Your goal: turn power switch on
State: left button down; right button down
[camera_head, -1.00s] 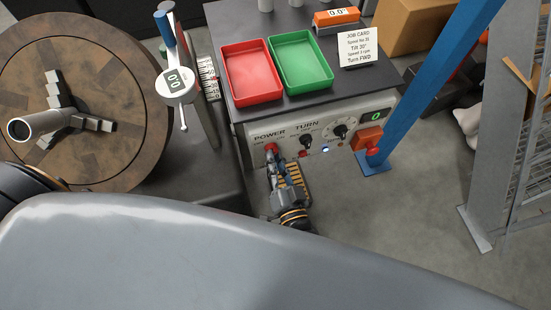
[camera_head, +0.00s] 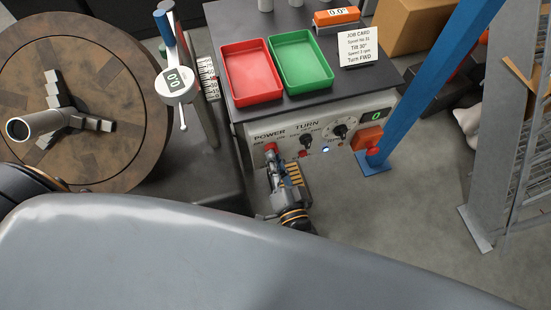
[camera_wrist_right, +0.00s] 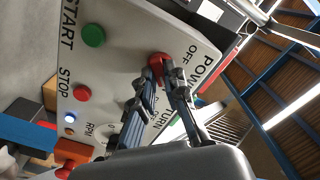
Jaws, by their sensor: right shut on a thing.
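The red power switch (camera_head: 270,148) is on the front panel (camera_head: 352,151) of the grey control box, under the POWER label. In the right wrist view the red switch (camera_wrist_right: 158,58) is beside the word OFF, partly hidden by the fingertips. My right gripper (camera_head: 273,158) reaches up to the panel from below, shut on the switch. In the right wrist view its two fingers (camera_wrist_right: 163,68) close around the knob. Which way the switch points I cannot tell. My left gripper is out of view.
The TURN knob (camera_head: 306,140) and a speed dial (camera_head: 340,131) are right of the power switch. Green START (camera_wrist_right: 93,35) and red STOP (camera_wrist_right: 82,93) buttons show in the wrist view. Red (camera_head: 226,47) and green (camera_head: 319,37) trays lie on the box top. A blue post (camera_head: 432,73) stands to the right.

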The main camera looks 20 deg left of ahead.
jog(key=c, duration=1.4)
grip_release()
jog(key=v, duration=1.2)
jog(key=s+d+f+n+g+h, duration=0.1)
jog(key=d+f+g+h, duration=0.1)
jog(key=d+f, duration=0.5)
jog(key=s+d+f+n+g+h, duration=0.1)
jog(key=d+f+n+g+h, duration=0.15)
jog(key=f, duration=0.95)
jog(key=s+d+f+g+h, duration=0.15)
jog(key=d+f, duration=0.25)
jog(key=f, duration=0.5)
jog(key=s+d+f+g+h, duration=0.1)
jog(key=s+d+f+g, duration=0.1)
jog(key=s+d+f, duration=0.2)
jog(key=s+d+f+n+g+h, duration=0.1)
jog(key=s+d+f+g, duration=0.2)
jog(key=s, duration=0.4)
jog(key=s+d+f+g+h, duration=0.2)
jog(key=s+d+f+g, duration=0.1)
jog(key=s+d+f, duration=0.3)
jog(key=shift+s+d+f, duration=0.15)
jog(key=shift+s+d, duration=0.05)
jog(key=shift+d, duration=0.4)
